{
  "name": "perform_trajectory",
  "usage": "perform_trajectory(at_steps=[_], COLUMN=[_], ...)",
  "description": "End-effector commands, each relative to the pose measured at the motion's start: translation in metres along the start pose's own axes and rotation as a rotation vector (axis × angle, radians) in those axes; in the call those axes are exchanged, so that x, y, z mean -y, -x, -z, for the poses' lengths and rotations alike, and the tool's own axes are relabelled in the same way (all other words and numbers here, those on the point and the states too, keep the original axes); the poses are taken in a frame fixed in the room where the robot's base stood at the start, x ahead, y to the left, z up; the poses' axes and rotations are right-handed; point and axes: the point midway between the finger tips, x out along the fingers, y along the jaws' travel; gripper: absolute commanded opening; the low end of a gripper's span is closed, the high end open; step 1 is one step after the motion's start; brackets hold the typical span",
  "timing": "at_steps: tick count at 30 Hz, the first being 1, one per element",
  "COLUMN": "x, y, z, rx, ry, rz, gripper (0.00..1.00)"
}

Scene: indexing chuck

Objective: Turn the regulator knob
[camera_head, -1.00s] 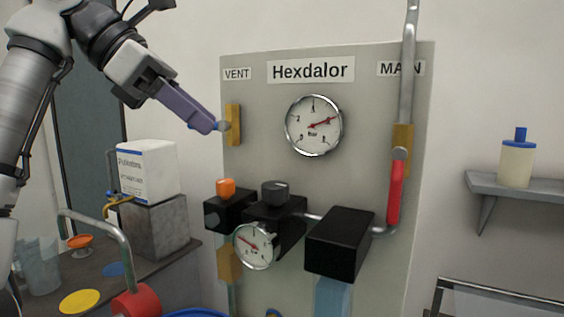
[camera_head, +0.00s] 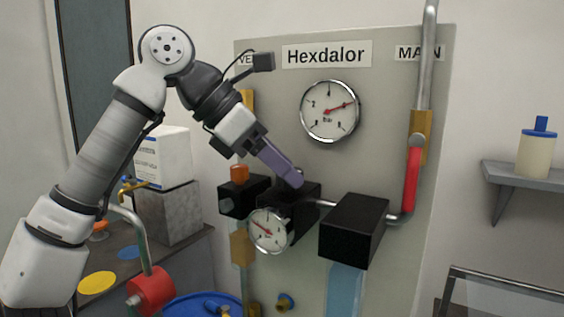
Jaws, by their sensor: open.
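The black regulator block (camera_head: 304,205) is on the grey panel, with a small round gauge (camera_head: 270,232) on its front. Its dark grey top knob, clear in the earlier frame, is now hidden by my gripper (camera_head: 295,180). My gripper is open, its purple fingers slanting down to the right with the tips right at the knob's place. I cannot tell whether the fingers are around the knob or touching it.
An orange knob (camera_head: 239,173) tops the black block left of the regulator. A larger black box (camera_head: 352,228) and a red lever (camera_head: 412,180) stand to the right. A large gauge (camera_head: 330,111) is above. A red wheel (camera_head: 151,290) is at lower left.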

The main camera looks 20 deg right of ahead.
Motion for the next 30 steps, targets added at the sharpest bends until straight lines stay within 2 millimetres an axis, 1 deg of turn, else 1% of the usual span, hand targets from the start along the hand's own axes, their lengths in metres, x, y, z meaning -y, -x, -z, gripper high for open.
perform_trajectory(at_steps=[3,10,20,24,30], x=[0.0000,-0.0001,0.0000,0.0008,0.0030], y=[-0.0041,-0.0043,-0.0040,-0.0045,-0.0056], z=[0.0003,0.0004,0.0004,0.0017,0.0027], rx=[0.000,0.000,0.000,-0.003,-0.005], ry=[0.000,0.000,0.000,0.026,0.170], rz=[0.001,0.000,0.000,-0.028,-0.179], gripper=[0.57,0.57,0.14,0.13,0.13])
